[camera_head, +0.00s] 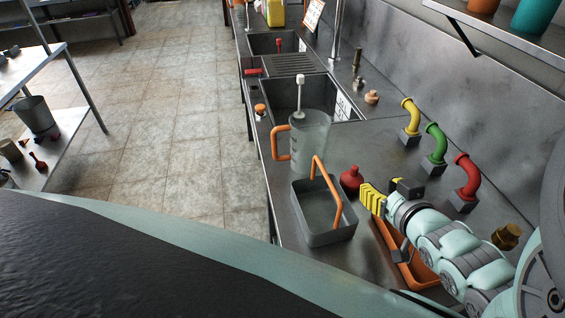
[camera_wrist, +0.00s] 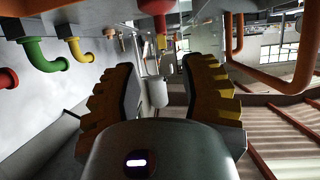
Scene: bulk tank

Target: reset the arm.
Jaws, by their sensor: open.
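My arm reaches in from the lower right in the head view. My gripper (camera_head: 388,194) has yellow, ridged fingers that are spread apart. It is above the metal counter, over the far end of an orange tray (camera_head: 425,279). In the wrist view, which looks upside down, both fingers of my gripper (camera_wrist: 160,88) stand apart with nothing held between them. A round red object (camera_head: 351,179) stands on the counter just left of the fingers. A red object also shows at the top of the wrist view (camera_wrist: 156,8).
A grey bin (camera_head: 309,219) with an orange handle and a clear jug (camera_head: 308,143) stand left of my gripper. Yellow (camera_head: 411,118), green (camera_head: 435,145) and red (camera_head: 467,177) bent pipes line the wall side. A sink (camera_head: 283,93) lies beyond.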

